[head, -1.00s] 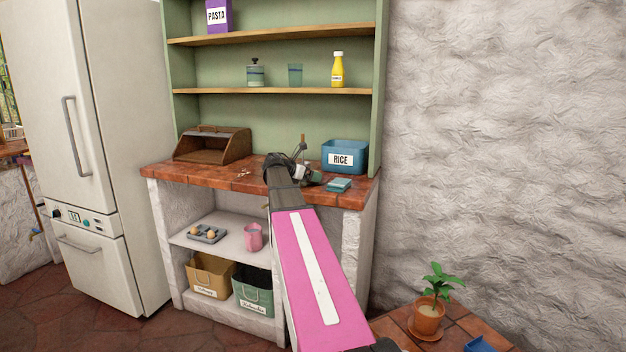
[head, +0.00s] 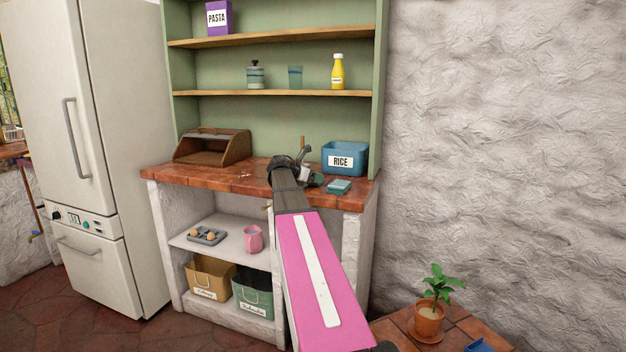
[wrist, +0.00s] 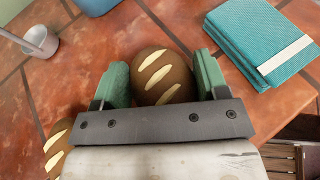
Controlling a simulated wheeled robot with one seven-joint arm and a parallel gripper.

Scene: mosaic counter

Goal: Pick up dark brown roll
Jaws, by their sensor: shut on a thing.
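The dark brown roll (wrist: 163,76) with cream slashes sits between the green fingers of my gripper (wrist: 155,85) in the wrist view. My gripper is shut on it, with a finger on each side. The roll's near part is hidden behind the gripper. A second brown roll with cream slashes (wrist: 57,152) shows at the lower left of the wrist view, outside the fingers. In the head view my gripper (head: 314,179) is low over the tiled counter (head: 240,182), and the held roll cannot be made out. I cannot tell whether it touches the counter.
A folded teal cloth (wrist: 262,42) lies right of my gripper. A grey pot (wrist: 42,41) stands at the upper left of the wrist view. The blue RICE bin (head: 345,155) stands behind, and a wooden bread box (head: 213,148) is at the counter's left.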

